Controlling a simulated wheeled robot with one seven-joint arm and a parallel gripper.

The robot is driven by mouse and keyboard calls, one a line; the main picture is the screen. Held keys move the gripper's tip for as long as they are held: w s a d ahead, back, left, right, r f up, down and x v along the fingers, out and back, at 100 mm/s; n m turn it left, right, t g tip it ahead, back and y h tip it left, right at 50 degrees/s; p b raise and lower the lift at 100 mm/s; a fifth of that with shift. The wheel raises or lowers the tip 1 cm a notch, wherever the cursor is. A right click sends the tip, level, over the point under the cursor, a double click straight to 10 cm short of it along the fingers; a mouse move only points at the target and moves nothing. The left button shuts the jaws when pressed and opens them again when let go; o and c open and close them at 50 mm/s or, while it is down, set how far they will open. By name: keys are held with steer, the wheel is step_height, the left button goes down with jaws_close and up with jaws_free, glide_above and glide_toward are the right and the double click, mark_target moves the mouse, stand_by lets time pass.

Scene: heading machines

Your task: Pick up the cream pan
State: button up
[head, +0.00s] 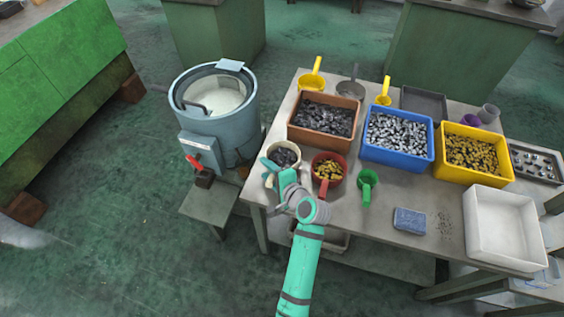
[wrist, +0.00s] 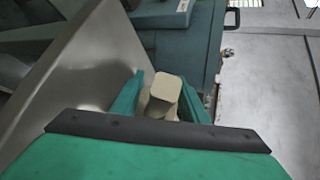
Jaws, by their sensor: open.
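The cream pan (head: 297,167) stands at the table's left end and holds dark metal pieces. My gripper (head: 270,175) is over its near left side and hides part of it in the head view. In the wrist view, the pan's cream handle (wrist: 161,93) shows between the two green fingers of my gripper (wrist: 160,98). The fingers are open on both sides of the handle. Whether either finger touches it cannot be told.
A red pan (head: 340,158) with brass pieces stands close right of the cream pan, and an empty green pan (head: 369,178) beyond it. A brown bin (head: 322,132) stands behind. A blue-grey machine (head: 217,125) stands left of the table (head: 384,222).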

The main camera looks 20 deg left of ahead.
jaws_close()
steer(key=shift+r, duration=0.15)
steer(key=shift+r, duration=0.6)
step_height(320, 180, up, 2)
steer(key=shift+s+d+r, duration=0.1)
steer(key=shift+s+r, duration=0.05)
steer(key=s+d+r, duration=0.4)
steer(key=s+r, duration=0.5)
steer(key=s, duration=0.4)
steer(key=shift+d+r, duration=0.15)
steer(key=shift+d, duration=0.05)
